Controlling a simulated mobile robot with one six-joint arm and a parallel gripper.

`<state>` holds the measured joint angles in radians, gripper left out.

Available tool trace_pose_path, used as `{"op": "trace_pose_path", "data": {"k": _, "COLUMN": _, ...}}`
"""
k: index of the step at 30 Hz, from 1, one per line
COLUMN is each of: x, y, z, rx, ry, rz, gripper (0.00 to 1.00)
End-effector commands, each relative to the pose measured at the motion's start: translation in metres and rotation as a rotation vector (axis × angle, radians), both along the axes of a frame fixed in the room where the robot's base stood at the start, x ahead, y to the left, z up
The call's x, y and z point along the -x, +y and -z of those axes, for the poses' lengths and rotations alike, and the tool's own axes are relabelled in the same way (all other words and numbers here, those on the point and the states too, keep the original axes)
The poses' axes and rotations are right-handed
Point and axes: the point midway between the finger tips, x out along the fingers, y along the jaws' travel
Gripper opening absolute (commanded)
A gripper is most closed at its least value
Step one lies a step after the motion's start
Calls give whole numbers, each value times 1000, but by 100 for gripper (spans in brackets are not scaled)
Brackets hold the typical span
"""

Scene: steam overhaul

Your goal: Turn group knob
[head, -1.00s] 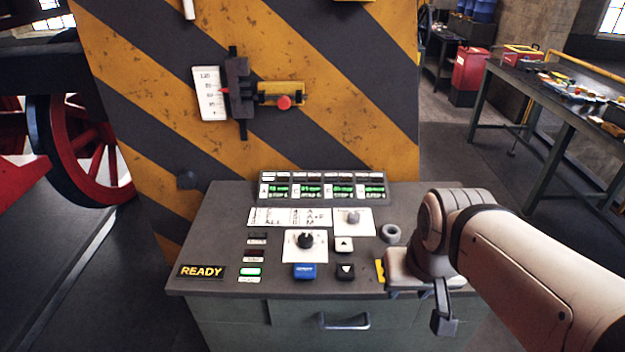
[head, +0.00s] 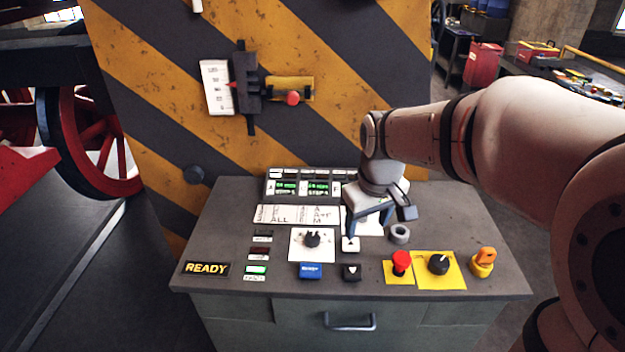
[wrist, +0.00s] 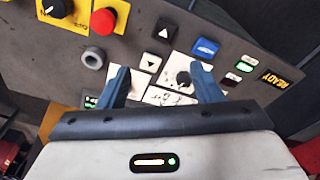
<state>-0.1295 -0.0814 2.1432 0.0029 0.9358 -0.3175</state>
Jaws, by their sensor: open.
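A black knob (head: 312,240) stands on a white dial plate in the middle of the console. In the wrist view the black knob (wrist: 183,78) shows near the right finger. A paler knob on a second white plate (head: 372,229), seen earlier, is now hidden behind my gripper. I cannot read which knob is labelled group. My gripper (head: 371,224) is open and empty, pointing down over that second plate. In the wrist view its blue fingers (wrist: 160,72) are spread apart. I see no contact with a knob.
A red mushroom button (head: 401,262), a black selector (head: 438,263) on yellow and an orange key switch (head: 482,262) line the front right. A grey ring (head: 400,234) lies right of my gripper. Arrow buttons (head: 350,244) and a blue button (head: 310,271) are close by. A striped panel (head: 330,130) rises behind.

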Motion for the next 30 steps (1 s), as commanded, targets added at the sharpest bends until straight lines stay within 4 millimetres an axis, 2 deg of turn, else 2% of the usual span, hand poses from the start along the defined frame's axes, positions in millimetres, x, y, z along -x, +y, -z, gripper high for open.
{"op": "trace_pose_path", "data": {"k": 1, "x": -21, "y": 14, "z": 9, "rx": 9, "ry": 23, "rz": -65, "gripper": 59}}
{"op": "trace_pose_path", "data": {"k": 6, "x": -77, "y": 56, "z": 41, "rx": 34, "ry": 77, "rz": -272, "gripper": 59}}
{"op": "trace_pose_path", "data": {"k": 9, "x": -101, "y": 78, "z": 61, "rx": 44, "ry": 102, "rz": -370, "gripper": 59}}
{"op": "trace_pose_path", "data": {"k": 12, "x": -116, "y": 94, "z": 77, "rx": 51, "ry": 119, "rz": -441, "gripper": 59}}
{"op": "trace_pose_path", "data": {"k": 18, "x": -128, "y": 108, "z": 95, "rx": 56, "ry": 135, "rz": -505, "gripper": 59}}
{"op": "trace_pose_path", "data": {"k": 23, "x": -128, "y": 109, "z": 114, "rx": 57, "ry": 138, "rz": -507, "gripper": 59}}
{"op": "trace_pose_path", "data": {"k": 30, "x": -128, "y": 108, "z": 152, "rx": 56, "ry": 137, "rz": -505, "gripper": 59}}
